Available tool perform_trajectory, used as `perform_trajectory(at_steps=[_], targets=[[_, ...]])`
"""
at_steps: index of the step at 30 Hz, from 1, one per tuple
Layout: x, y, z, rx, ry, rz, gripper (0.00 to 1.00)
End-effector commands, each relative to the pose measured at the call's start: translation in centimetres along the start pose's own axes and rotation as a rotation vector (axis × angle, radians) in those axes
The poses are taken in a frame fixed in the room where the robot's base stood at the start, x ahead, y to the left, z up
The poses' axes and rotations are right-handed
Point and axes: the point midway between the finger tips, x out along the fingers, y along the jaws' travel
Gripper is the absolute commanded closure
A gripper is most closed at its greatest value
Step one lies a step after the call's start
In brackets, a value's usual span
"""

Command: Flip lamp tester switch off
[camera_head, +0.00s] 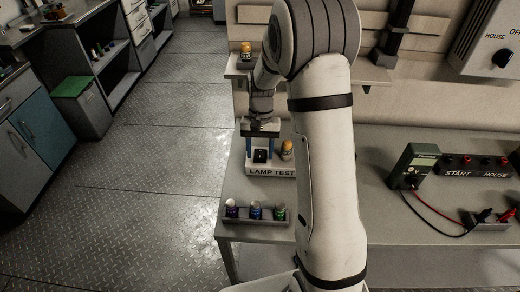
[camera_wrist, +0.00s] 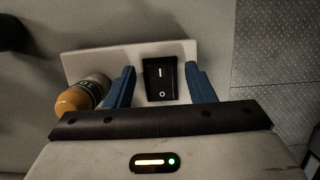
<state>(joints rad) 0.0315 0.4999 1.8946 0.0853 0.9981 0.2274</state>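The lamp tester (camera_head: 272,169) is a light box marked "LAMP TEST" at the left end of the workbench. Its black rocker switch (camera_wrist: 160,78) bears "I" and "O" marks and shows in the wrist view between my fingers. Which side of the rocker is pressed I cannot tell. An amber-capped lamp (camera_wrist: 82,95) is at the tester, left of my fingers; it also shows in the head view (camera_head: 287,149). My gripper (camera_wrist: 160,84) is open, with blue fingers on either side of the switch and nothing between them but the switch. Contact cannot be told.
A rack (camera_head: 255,218) of several small lamps stands in front of the tester. Another amber-capped item (camera_head: 246,52) sits on a shelf behind. My arm hides the bench middle.

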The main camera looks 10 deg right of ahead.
Motion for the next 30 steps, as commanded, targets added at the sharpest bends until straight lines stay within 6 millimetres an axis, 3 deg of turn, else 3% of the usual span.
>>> perform_trajectory(at_steps=[8, 21, 30], targets=[[-0.6, 0.0, -0.1, 0.000, 0.002, -0.001, 0.51], [-7.1, 0.0, -0.1, -0.001, 0.003, -0.001, 0.51], [-7.8, 0.0, 0.0, 0.000, 0.000, 0.000, 0.51]])
